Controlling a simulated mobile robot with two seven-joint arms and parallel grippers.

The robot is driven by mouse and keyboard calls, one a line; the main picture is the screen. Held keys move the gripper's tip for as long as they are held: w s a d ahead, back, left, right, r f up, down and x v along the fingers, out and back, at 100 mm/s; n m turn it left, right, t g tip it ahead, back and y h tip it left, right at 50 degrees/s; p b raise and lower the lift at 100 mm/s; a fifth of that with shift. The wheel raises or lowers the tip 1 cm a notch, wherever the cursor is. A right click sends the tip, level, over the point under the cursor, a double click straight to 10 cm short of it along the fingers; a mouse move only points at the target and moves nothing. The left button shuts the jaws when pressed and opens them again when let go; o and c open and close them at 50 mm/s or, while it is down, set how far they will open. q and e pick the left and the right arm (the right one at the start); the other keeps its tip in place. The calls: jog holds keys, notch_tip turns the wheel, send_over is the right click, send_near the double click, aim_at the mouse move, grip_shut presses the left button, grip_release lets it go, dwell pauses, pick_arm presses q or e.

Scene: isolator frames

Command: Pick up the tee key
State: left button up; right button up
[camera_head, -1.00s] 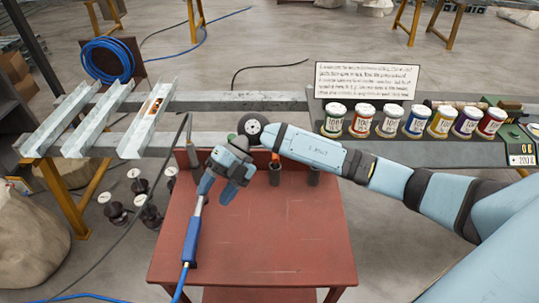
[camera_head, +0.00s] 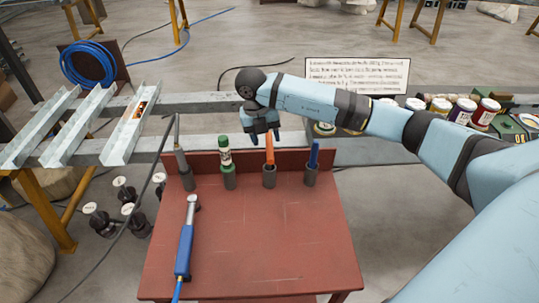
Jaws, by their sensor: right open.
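My right gripper (camera_head: 264,138) is open, pointing down at the back edge of the red table, directly over an orange-handled tool (camera_head: 269,151). That tool stands upright in a dark holder, its top close to the fingertips; I cannot tell if it lies between them. Other upright tools stand in the same row: a blue one (camera_head: 314,154) to the right, a green-and-white one (camera_head: 225,152) and a grey one with a thin dark rod (camera_head: 181,157) to the left. I cannot tell for certain which is the tee key. My left gripper is not in view.
A blue-handled tool (camera_head: 185,250) with a cable lies on the left of the red table (camera_head: 265,245); the table's middle is clear. Metal channels (camera_head: 85,130) lie at left. Paint jars (camera_head: 462,110) and a text sign (camera_head: 357,75) are behind my right arm.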

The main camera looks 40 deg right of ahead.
aim_at(269, 147)
jog(key=f, duration=0.2)
jog(key=d+f, duration=0.1)
jog(key=f, duration=0.2)
jog(key=shift+s+d+f+p, duration=0.1)
jog(key=shift+s+f+p, duration=0.05)
jog(key=shift+f+p, duration=0.2)
jog(key=shift+r, duration=0.1)
grip_shut()
